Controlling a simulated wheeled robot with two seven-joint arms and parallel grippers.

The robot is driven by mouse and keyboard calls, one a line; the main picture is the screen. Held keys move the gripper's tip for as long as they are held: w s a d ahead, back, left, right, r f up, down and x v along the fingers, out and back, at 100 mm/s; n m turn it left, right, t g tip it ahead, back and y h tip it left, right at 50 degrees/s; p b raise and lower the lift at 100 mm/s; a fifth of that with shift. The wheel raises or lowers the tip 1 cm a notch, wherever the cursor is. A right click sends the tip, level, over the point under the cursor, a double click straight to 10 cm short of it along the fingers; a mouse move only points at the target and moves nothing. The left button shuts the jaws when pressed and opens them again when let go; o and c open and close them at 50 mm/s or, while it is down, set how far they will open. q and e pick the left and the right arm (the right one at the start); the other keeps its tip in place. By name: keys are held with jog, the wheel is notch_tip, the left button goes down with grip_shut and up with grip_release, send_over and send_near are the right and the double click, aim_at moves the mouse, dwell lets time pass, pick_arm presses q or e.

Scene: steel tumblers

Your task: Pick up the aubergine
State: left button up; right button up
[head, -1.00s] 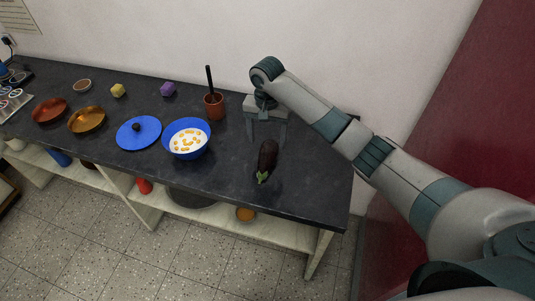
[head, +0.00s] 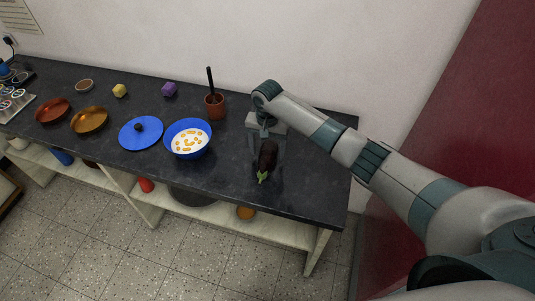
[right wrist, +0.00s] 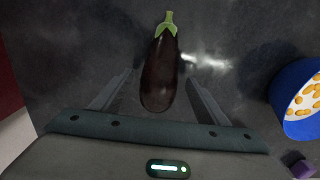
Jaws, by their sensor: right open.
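The dark purple aubergine (head: 267,157) lies on the dark counter, its green stalk end toward the front edge in the head view. My right gripper (head: 266,152) is low over the counter with its fingers either side of the aubergine. In the right wrist view the aubergine (right wrist: 162,72) lies between the two open fingers of my right gripper (right wrist: 160,88), with a gap on each side. Its green cap points away from the palm. My left gripper is not in view.
A blue bowl (head: 172,152) of white food with orange pieces stands left of the aubergine, also in the right wrist view (right wrist: 293,119). The counter (head: 310,185) is clear at right.

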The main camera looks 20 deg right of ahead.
jog(key=shift+f, duration=1.25)
jog(key=c, duration=1.2)
